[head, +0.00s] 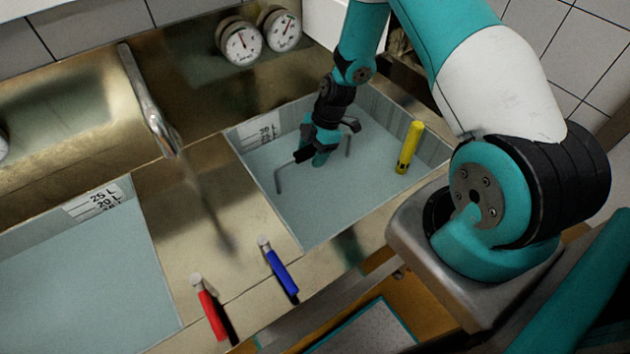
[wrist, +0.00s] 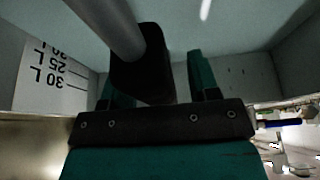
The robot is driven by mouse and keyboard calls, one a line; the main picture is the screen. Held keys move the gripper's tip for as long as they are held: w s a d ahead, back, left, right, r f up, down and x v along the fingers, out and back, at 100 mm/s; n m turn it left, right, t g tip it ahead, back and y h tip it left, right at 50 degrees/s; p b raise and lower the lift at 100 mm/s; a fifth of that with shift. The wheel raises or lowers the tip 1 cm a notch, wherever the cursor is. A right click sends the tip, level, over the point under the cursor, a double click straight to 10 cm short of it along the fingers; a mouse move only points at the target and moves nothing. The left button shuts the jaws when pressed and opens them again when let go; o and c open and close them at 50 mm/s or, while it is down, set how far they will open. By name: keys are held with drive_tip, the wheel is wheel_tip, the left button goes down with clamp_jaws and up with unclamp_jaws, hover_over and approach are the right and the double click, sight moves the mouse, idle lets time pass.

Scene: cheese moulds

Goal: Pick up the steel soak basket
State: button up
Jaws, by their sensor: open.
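The steel soak basket shows only as bent grey rods and a black handle grip (head: 303,156) standing out of the cloudy water in the right-hand basin. Its body is hidden below the surface. My gripper (head: 319,154) points down into this basin at the handle, with its jaws open. In the wrist view the black grip (wrist: 141,62) and a thick grey rod (wrist: 108,25) lie close in front of my gripper (wrist: 160,85), with the grip between the two teal fingers, nearer the left one. Whether a finger touches the grip I cannot tell.
A yellow cylinder (head: 410,147) stands in the right basin (head: 310,240). A tap (head: 150,105) stands between the basins. Red (head: 209,308) and blue (head: 281,272) levers sit on the front ledge. Two dials (head: 241,45) are on the back ledge. The left basin holds cloudy water (head: 80,270).

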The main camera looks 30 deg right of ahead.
drive_tip(key=shift+f, duration=0.15)
drive_tip(key=shift+c, duration=0.2)
clamp_jaws()
